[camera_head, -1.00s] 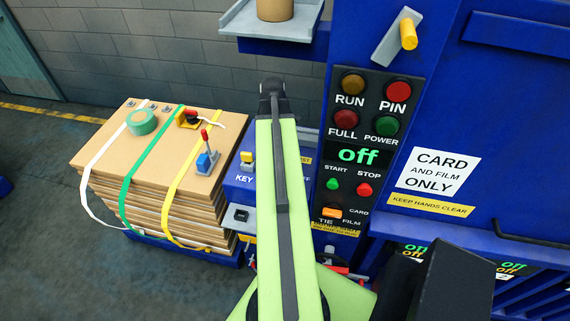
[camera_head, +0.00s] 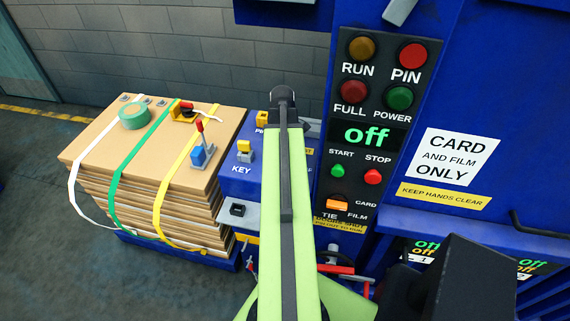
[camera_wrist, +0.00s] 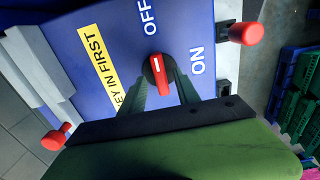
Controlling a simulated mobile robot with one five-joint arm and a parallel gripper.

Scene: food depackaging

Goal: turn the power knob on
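The red power knob (camera_wrist: 159,74) shows in the wrist view, on a blue panel (camera_wrist: 112,28) with OFF above it and ON to its right. Its white mark points up toward OFF. My gripper (camera_wrist: 160,71) has its two dark green fingers on either side of the knob. The fingers look open; whether they touch the knob is unclear. In the head view my green arm hides the knob and my gripper. The machine's display (camera_head: 366,136) reads "off" in green.
Red-tipped levers stand at the panel's right (camera_wrist: 246,33) and lower left (camera_wrist: 56,136). In the head view a yellow key switch (camera_head: 244,150) is left of my arm. A strapped cardboard stack (camera_head: 150,150) stands at the left. Green crates (camera_wrist: 300,90) lie far right.

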